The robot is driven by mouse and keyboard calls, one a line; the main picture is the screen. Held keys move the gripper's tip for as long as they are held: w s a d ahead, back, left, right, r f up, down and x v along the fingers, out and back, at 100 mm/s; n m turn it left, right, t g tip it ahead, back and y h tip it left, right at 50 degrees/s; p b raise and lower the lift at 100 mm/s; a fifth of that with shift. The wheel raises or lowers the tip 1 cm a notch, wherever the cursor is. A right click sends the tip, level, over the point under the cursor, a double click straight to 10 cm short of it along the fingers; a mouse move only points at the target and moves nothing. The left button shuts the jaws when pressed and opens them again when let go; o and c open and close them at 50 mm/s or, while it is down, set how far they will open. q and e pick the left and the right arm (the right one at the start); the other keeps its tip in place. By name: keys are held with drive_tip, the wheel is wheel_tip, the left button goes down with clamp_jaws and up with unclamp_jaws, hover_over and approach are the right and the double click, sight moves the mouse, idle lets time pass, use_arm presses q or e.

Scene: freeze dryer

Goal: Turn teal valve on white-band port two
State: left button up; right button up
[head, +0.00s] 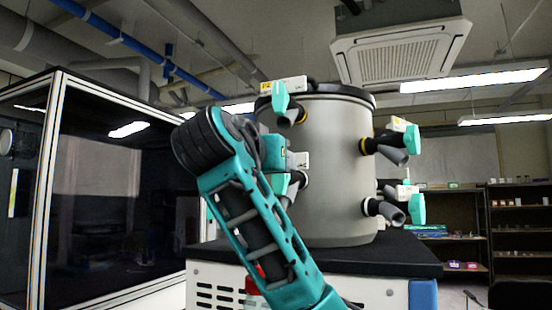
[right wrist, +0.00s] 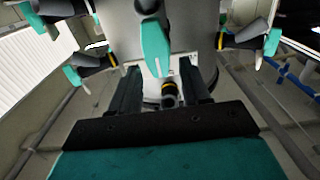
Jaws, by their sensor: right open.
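The grey drum (head: 335,165) carries several ports with teal valve handles. An upper-left handle (head: 280,97) and an upper-right handle (head: 412,140) are on ports with yellow bands. A lower-right handle (head: 417,208) is on a port with a pale band. A lower-left handle (head: 280,184) is partly hidden by my right arm. In the right wrist view, my right gripper (right wrist: 163,75) is open, with its dark fingers apart. A teal handle (right wrist: 155,48) shows between and beyond the fingertips; contact cannot be told. My left gripper is not in view.
The drum stands on a black-topped white cabinet (head: 408,258). A glass-walled enclosure (head: 115,190) stands at the left. Shelves (head: 520,228) are at the back right. In the right wrist view, other valves (right wrist: 72,75) stick out to either side of the gripper.

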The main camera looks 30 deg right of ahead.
drive_tip(key=shift+w+d, duration=0.35)
drive_tip(key=shift+d, duration=0.05)
clamp_jaws()
